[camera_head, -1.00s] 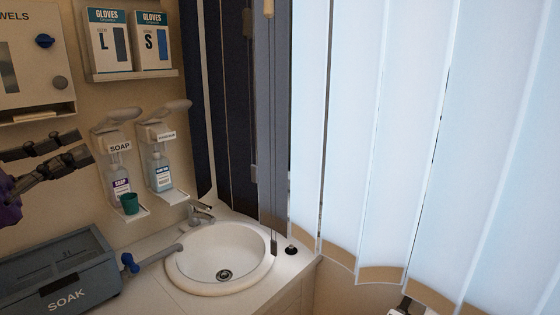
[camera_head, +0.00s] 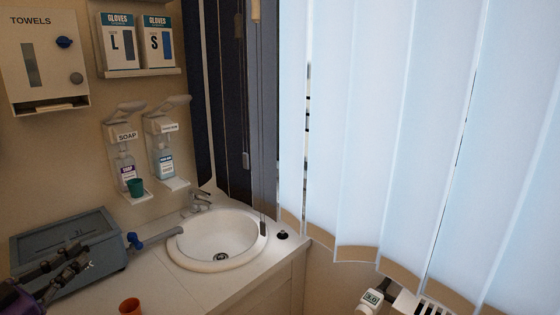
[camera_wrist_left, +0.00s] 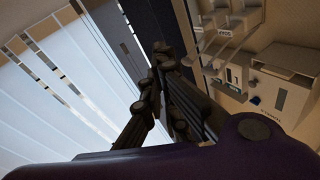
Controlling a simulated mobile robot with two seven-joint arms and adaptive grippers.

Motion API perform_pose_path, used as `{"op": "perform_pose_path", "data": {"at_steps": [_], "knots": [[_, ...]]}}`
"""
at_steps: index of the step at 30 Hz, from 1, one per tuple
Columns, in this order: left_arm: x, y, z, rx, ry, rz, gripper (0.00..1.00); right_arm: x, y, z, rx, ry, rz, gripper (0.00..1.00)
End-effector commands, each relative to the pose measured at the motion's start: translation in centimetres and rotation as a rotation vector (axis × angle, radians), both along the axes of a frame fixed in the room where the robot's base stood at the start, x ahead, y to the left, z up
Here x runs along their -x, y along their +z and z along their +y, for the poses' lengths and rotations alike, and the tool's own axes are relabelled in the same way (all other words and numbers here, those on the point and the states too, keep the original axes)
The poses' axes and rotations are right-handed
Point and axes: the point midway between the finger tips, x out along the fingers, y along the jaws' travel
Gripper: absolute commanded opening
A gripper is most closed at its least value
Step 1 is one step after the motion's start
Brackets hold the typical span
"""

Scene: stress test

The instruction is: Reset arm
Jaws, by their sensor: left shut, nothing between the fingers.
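My left gripper (camera_head: 68,275) shows at the lower left of the head view, in front of the grey-blue soak box (camera_head: 105,258). Its dark fingers are together with nothing between them. In the left wrist view the fingers of my left gripper (camera_wrist_left: 160,75) meet near the picture's middle, with the blinds and the wall dispensers behind them. My right gripper is in neither view.
A white round sink (camera_head: 215,243) with a tap (camera_head: 197,203) is set in the counter. An orange cup (camera_head: 130,306) stands at the counter's front. Vertical blinds (camera_head: 400,130) hang at the right.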

Motion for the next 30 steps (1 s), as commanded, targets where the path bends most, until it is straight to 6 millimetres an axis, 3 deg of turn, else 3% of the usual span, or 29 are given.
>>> {"op": "perform_pose_path", "data": {"at_steps": [1,3,8,11,15,19,24,30], "knots": [[1.0,-4.0,0.3,0.019,0.057,0.051,0.0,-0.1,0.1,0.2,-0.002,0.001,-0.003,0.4],[2.5,-9.2,0.3,0.025,0.128,0.124,0.0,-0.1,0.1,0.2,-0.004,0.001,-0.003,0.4],[6.9,-20.5,-1.7,0.032,0.255,0.31,0.0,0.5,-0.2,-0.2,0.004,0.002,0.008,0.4],[10.2,-26.9,-4.4,0.031,0.306,0.435,0.0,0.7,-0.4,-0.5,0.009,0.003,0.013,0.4],[15.2,-34.5,-10.1,0.033,0.341,0.617,0.0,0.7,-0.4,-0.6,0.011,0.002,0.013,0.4],[19.2,-39.4,-16.3,0.035,0.333,0.766,0.0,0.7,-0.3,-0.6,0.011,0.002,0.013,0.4],[22.5,-42.4,-22.4,0.034,0.3,0.889,0.0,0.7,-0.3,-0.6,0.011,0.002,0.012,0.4],[23.5,-43.2,-24.7,0.029,0.28,0.931,0.0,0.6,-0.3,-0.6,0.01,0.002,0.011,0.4]]}}
